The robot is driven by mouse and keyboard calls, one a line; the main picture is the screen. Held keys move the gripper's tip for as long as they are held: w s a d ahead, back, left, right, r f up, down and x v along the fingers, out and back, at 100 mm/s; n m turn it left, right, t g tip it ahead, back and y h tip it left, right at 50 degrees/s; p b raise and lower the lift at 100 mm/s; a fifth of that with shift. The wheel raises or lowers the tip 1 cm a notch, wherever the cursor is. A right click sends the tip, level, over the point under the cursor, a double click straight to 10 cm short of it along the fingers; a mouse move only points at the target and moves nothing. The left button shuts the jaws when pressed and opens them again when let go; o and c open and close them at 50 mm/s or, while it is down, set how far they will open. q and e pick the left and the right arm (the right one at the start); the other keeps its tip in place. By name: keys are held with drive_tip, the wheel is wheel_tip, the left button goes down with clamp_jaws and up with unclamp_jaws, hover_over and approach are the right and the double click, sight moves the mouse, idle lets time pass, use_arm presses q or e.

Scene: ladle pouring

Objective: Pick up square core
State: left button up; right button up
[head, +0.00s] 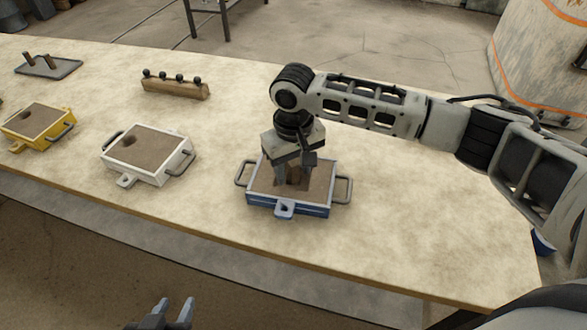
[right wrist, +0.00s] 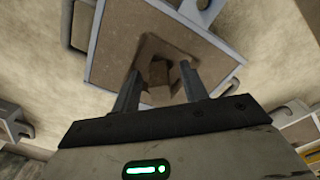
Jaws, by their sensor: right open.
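The square core, a small brown block (right wrist: 158,72), stands in a recess in the sand of the blue-framed box (head: 290,209). In the head view it is partly hidden between the fingers of my right gripper (head: 293,184). My right gripper points down into this box. In the right wrist view its two fingers (right wrist: 160,88) stand apart on either side of the core, with gaps showing, so it is open. My left gripper (head: 172,309) is at the bottom of the head view, away from the table, with its fingers apart and empty.
A white-framed sand box (head: 126,181) and a yellow one (head: 48,143) stand to the left, each with a round hole. A wooden block with several dark knobs (head: 175,89) and a grey plate with two pegs (head: 50,68) lie behind. The table right of the blue box is clear.

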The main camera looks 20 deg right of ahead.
drive_tip(key=shift+f, duration=0.25)
clamp_jaws()
drive_tip(key=shift+r, duration=0.1)
